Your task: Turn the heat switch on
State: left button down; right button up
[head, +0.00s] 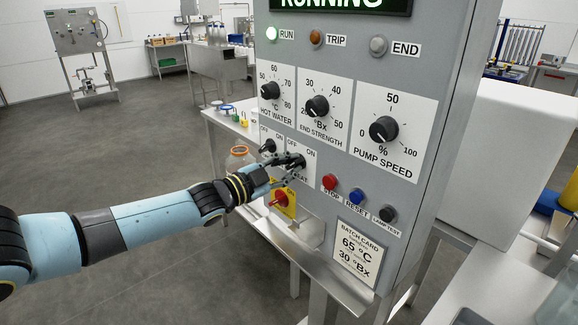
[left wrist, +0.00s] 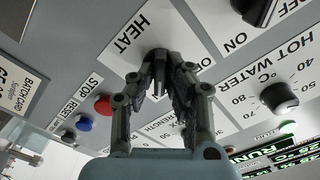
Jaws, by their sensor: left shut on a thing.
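The heat switch (head: 299,160) is a black rotary knob on a white plate with OFF and ON marks, low on the grey control panel. My left gripper (head: 284,164) reaches it from the left and is shut on its knob. In the left wrist view the fingers (left wrist: 162,75) close around the dark knob (left wrist: 158,54), beside the word HEAT. The fingers cover most of the knob, so I cannot tell which mark it points to. My right gripper is in neither view.
Another OFF/ON switch (head: 268,146) sits just left. A red switch on a yellow plate (head: 283,202) is close below. The red stop button (head: 330,181), blue reset button (head: 356,195) and black lamp-test button (head: 388,213) lie to the right. The green RUN lamp (head: 272,34) is lit.

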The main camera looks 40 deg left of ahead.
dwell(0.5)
pick_arm(q)
jog(key=c, duration=1.4)
grip_release()
jog(key=shift+o, duration=0.2)
jog(key=s+a, duration=0.1)
jog(key=s, duration=1.1)
